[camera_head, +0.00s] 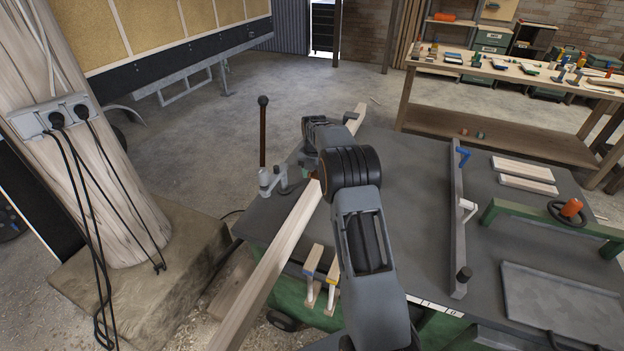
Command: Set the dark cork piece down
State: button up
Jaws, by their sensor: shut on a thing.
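My gripper (310,164) is over the grey machine table (400,165), mostly hidden behind the dark wrist joint of my arm. A small reddish-brown piece (315,174), which looks like the dark cork piece, shows just below it, above or close to a long pale board. My gripper is shut on it. The fingertips are hidden, and I cannot tell whether the piece touches the board or the table.
The long pale board (267,272) runs diagonally across the table and overhangs its front-left edge. A lever with a dark knob (263,140) stands left of my gripper. A metal fence (457,225) lies to the right. A workbench (500,71) with tools stands behind.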

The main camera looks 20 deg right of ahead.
aim_at(313, 187)
jog(key=shift+w+f, duration=0.85)
jog(key=shift+f, duration=0.2)
jog(key=shift+w+f+p, duration=0.1)
jog(key=shift+f+p, duration=0.35)
jog(key=shift+f, duration=1.2)
jog(key=shift+f, duration=0.1)
jog(key=shift+f, duration=0.1)
jog(key=o, duration=0.9)
